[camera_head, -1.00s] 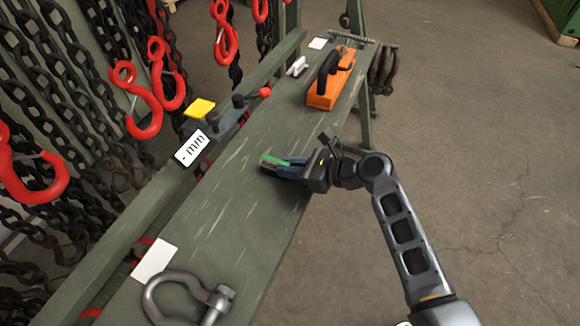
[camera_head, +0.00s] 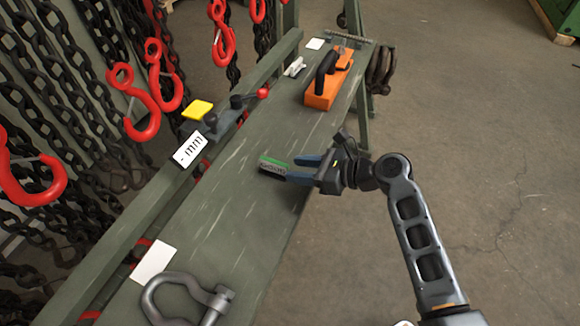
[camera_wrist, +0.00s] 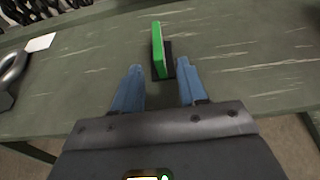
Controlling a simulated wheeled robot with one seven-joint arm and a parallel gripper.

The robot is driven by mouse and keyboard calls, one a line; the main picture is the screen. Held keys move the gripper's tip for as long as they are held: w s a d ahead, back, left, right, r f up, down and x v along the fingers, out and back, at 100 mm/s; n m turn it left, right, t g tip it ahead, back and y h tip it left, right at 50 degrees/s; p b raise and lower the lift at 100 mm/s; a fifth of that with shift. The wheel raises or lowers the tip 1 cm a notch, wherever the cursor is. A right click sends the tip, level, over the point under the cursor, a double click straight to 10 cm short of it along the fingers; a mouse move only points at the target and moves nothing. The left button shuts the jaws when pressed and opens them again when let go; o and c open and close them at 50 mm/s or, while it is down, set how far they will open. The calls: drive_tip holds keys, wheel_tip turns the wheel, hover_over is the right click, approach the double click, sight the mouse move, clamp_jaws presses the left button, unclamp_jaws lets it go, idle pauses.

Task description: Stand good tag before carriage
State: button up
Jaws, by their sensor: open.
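The good tag (camera_head: 273,166) is a small green plate with a dark lettered face. It stands upright on the bench, and the wrist view shows the green plate (camera_wrist: 158,48) on a dark base. The carriage (camera_head: 207,122), a grey block with a yellow top, a "- mm" display and a red-knobbed lever, sits on the bench's rail side, up and left of the tag with bare bench between. My gripper (camera_head: 296,169) is open to the right of the tag. In the wrist view its blue fingertips (camera_wrist: 160,76) lie either side of the tag's near end, apart from the plate.
An orange tool (camera_head: 322,92) with a black handle and a small white-and-grey item (camera_head: 295,67) lie farther up the bench. A white card (camera_head: 153,262) and a grey shackle (camera_head: 185,298) are at the near end. Red hooks (camera_head: 140,105) and chains hang at left.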

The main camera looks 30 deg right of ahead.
drive_tip(key=v, duration=0.8)
drive_tip(key=shift+s, duration=0.15)
drive_tip(key=shift+d, duration=0.1)
drive_tip(key=s+a+f+n+h, duration=0.25)
drive_tip(key=s+n, duration=0.25)
drive_tip(key=s, duration=0.3)
drive_tip(key=s+a+f+n+h, duration=0.25)
drive_tip(key=s+n+h, duration=0.2)
drive_tip(key=s, duration=0.45)
drive_tip(key=s+a+r+n+t, duration=0.3)
drive_tip(key=s+r+n+t, duration=0.1)
drive_tip(key=s+r+n, duration=0.9)
wheel_tip(320, 180, up, 4)
drive_tip(key=n, duration=0.6)
drive_tip(key=shift+s+h, duration=0.3)
drive_tip(key=shift+h, duration=0.1)
